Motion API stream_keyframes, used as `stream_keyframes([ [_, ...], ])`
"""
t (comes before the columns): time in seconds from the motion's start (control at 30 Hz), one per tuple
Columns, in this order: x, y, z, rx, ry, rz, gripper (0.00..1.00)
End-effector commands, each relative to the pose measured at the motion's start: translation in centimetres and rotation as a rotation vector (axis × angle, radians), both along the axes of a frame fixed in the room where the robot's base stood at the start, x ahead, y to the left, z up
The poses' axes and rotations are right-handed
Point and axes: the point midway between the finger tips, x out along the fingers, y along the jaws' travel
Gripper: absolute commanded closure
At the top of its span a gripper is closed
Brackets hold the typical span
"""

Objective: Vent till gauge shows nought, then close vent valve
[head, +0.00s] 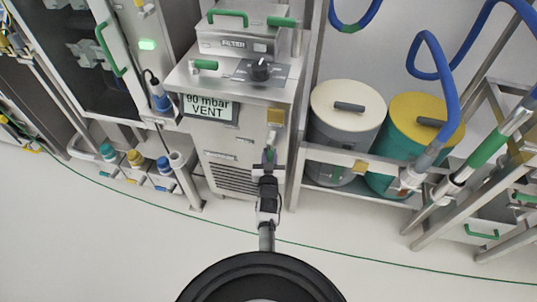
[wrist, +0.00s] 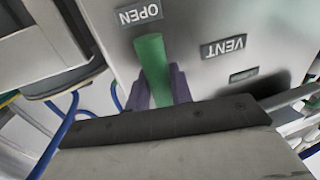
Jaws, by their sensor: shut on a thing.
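The gauge display (head: 208,108) on the front of the steel cabinet reads "90 mbar VENT". The green vent valve handle (wrist: 150,56) shows in the wrist view, with its far end close to the OPEN label (wrist: 140,14). A VENT label (wrist: 223,47) is on the panel to its right. Both labels appear upside down. My gripper (wrist: 160,90) is shut on the handle, with a dark finger on each side of it. In the head view my gripper (head: 268,160) reaches the cabinet front below a brass-coloured block (head: 275,117). The valve's pivot is hidden there.
A dark knob (head: 260,68) sits on the cabinet's upper ledge. A grey bin with a cream lid (head: 345,106) and a teal bin with a yellow lid (head: 428,115) stand behind a rail at right. Blue hoses (head: 443,80) hang there. The near floor is clear.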

Motion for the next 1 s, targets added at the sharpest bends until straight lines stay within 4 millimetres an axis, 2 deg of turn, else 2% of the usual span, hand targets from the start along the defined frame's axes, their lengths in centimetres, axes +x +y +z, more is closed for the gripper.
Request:
stream_keyframes([
  [0.43,-0.1,-0.2,-0.2,-0.012,0.005,-0.003,1.00],
  [0.47,-0.1,-0.2,-0.2,-0.013,0.006,-0.003,0.74],
  [0.6,-0.1,-0.2,-0.1,-0.012,0.004,-0.002,0.58],
  [0.87,-0.1,-0.1,0.0,-0.010,0.003,-0.001,0.58],
  [1.0,-1.2,0.1,0.0,-0.009,0.006,0.000,0.58],
])
